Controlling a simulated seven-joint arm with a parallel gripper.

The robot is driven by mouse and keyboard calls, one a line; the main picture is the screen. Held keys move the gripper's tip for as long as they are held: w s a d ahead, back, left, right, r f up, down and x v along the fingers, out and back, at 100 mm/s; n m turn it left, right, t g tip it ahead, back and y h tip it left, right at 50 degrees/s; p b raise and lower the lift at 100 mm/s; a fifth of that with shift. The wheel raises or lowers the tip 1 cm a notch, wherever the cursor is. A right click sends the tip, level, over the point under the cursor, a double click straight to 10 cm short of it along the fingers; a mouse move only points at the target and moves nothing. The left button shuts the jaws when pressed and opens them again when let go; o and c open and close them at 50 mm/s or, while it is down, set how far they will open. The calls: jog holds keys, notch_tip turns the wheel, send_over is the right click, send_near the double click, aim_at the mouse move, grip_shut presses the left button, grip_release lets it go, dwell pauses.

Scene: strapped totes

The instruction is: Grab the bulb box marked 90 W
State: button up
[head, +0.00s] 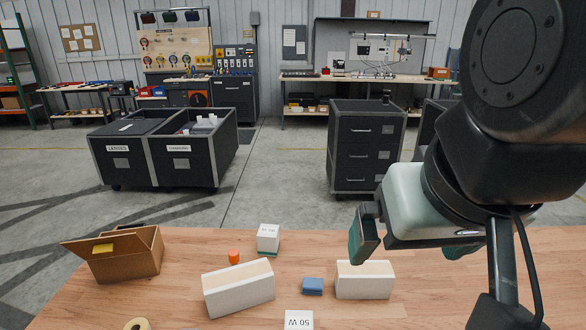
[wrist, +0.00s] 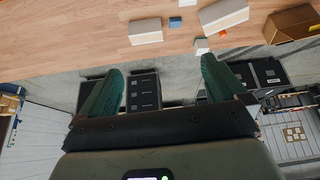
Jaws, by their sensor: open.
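Two small white boxes stand on the wooden table in the head view. The far one (head: 268,236), with a green band at its base, has upside-down print on top that looks like 90 W, though it is small. The near one (head: 299,319), cut by the bottom edge, has upside-down print that looks like 50 W. In the wrist view the far box (wrist: 201,46) is near the table's edge; its print cannot be read there. My gripper (head: 412,246) is open and empty, to the right of both boxes and apart from them. Its green fingers (wrist: 162,88) also show in the wrist view.
Two long white boxes (head: 240,289) (head: 364,281), a blue block (head: 312,286) and an orange cap (head: 234,257) lie around the small boxes. An open cardboard box (head: 120,254) stands left, a tape roll (head: 137,324) at the front. Beyond the table are black totes (head: 178,162) and a drawer cabinet (head: 365,148).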

jog(key=w+d+r+t+h, duration=0.1)
jog(key=w+d+r+t, duration=0.15)
jog(key=w, duration=1.05)
jog(key=w+a+f+n+t+y, duration=0.1)
jog(key=w+a+f+n+t, duration=0.1)
jog(key=w, duration=1.2)
jog(key=w+a+f+n+t+y, duration=0.1)
jog(key=w+f+n+t, duration=0.15)
jog(key=w, duration=1.15)
jog(key=w+a+f+n+y, duration=0.2)
jog(key=w+a+f, duration=0.1)
jog(key=w+f, duration=0.3)
jog(key=n+g+y, duration=0.5)
jog(key=g+y, duration=0.1)
jog(key=y, duration=0.3)
send_near(272, 231)
jog(key=w+a, duration=0.2)
jog(key=a, duration=0.1)
jog(key=shift+s+f+x, duration=0.1)
jog(key=shift+f+x, duration=0.1)
jog(key=shift+x, duration=0.75)
jog(key=shift+s+f+x, duration=0.1)
jog(key=shift+f+x, duration=0.1)
jog(key=shift+x, duration=0.75)
jog(key=shift+s+f+x, duration=0.1)
jog(key=shift+f+x, duration=0.1)
jog(key=shift+x, duration=0.8)
